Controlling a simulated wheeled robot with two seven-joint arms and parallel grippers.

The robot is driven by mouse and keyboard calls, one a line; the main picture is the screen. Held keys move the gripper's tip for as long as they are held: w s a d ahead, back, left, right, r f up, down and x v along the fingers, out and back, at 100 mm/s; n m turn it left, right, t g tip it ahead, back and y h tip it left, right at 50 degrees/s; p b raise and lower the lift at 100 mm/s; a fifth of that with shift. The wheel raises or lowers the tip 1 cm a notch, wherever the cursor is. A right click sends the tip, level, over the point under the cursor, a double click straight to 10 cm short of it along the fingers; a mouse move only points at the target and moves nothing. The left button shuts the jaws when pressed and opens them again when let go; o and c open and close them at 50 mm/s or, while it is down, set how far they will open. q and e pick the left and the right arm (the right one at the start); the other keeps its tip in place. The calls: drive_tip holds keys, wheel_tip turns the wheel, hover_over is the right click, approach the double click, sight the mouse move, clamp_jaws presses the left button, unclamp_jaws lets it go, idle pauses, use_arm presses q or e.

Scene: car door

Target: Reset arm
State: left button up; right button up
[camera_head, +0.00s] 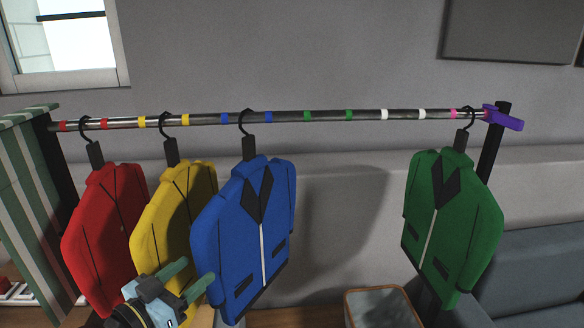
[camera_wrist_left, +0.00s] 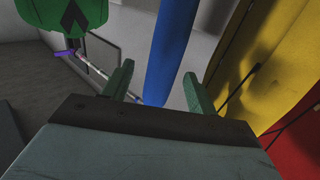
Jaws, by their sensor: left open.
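My left gripper (camera_head: 186,279) is low at the left in the head view, in front of the yellow jacket (camera_head: 166,232) and by the lower left edge of the blue jacket (camera_head: 225,230). In the left wrist view its two green fingers (camera_wrist_left: 157,92) are apart, with the blue jacket (camera_wrist_left: 164,50) seen beyond the space between them. I cannot tell whether they touch any jacket. My right gripper is not in view.
A metal rail (camera_head: 280,116) with coloured bands holds a red jacket (camera_head: 100,235), the yellow and blue ones, and a green jacket (camera_head: 450,225) far right. Rail space between blue and green is free. A bin (camera_head: 380,312) stands below; a sofa (camera_head: 540,270) is at right.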

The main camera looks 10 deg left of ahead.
use_arm(q)
drive_tip(key=s+d+f+g+y, duration=0.2)
drive_tip(key=s+d+f+g, duration=0.5)
drive_tip(key=s+f, duration=0.4)
drive_tip(key=s+a+f+n+g+y, duration=0.1)
drive_tip(key=s+a+f+g+y, duration=0.15)
drive_tip(key=s, duration=0.35)
drive_tip(key=s+a+f+n+g+y, duration=0.1)
drive_tip(key=s+f+n+g+y, duration=0.15)
drive_tip(key=s, duration=0.45)
wheel_tip(320, 180, down, 26)
drive_tip(key=s+g+b, duration=0.2)
drive_tip(key=b, duration=0.1)
drive_tip(key=s+a+f+m+g+b, duration=0.1)
drive_tip(key=s+a+f+b, duration=0.1)
drive_tip(key=s+f, duration=1.4)
wheel_tip(320, 180, down, 3)
drive_tip(key=shift+s+a+r+b, duration=0.15)
drive_tip(key=shift+s+a+b, duration=0.2)
